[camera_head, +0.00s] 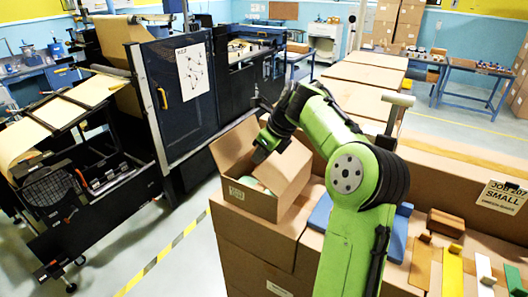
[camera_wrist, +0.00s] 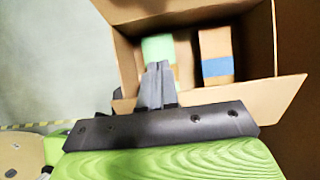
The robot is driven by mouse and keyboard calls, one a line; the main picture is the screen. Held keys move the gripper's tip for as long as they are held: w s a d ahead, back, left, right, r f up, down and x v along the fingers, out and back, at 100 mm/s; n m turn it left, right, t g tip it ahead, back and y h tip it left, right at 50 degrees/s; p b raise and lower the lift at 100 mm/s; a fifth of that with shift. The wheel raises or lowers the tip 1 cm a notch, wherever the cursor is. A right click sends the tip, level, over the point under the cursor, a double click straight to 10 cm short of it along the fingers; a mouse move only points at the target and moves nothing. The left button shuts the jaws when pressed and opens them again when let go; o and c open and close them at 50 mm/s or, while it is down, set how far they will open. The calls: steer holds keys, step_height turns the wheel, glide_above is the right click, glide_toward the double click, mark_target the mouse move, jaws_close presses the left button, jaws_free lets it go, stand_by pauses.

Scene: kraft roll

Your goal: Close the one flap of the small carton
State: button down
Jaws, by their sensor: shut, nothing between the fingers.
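The small carton (camera_head: 247,203) stands open on top of larger brown boxes. A raised flap (camera_head: 234,146) stands up at its far left side, and another cardboard panel slants at its right. My gripper (camera_head: 264,154) is shut and empty, above the carton's opening, beside the raised flap. In the wrist view my shut fingertips (camera_wrist: 157,66) overlap the opening of the carton (camera_wrist: 265,40). Inside lie a pale green item (camera_wrist: 157,48) and a brown block with a blue band (camera_wrist: 216,54). I cannot tell whether the fingers touch the cardboard.
A brown box with a "SMALL" label (camera_head: 503,196) stands at the right. Blue, orange, yellow, white and green pieces (camera_head: 452,270) lie at the lower right. A dark machine (camera_head: 180,85) stands at the left, with open floor (camera_head: 180,250) between it and the boxes.

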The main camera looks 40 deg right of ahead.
steer(key=shift+w+a+f, duration=0.1)
steer(key=shift+w+f, duration=0.2)
steer(key=shift+f, duration=0.25)
stand_by(1.0)
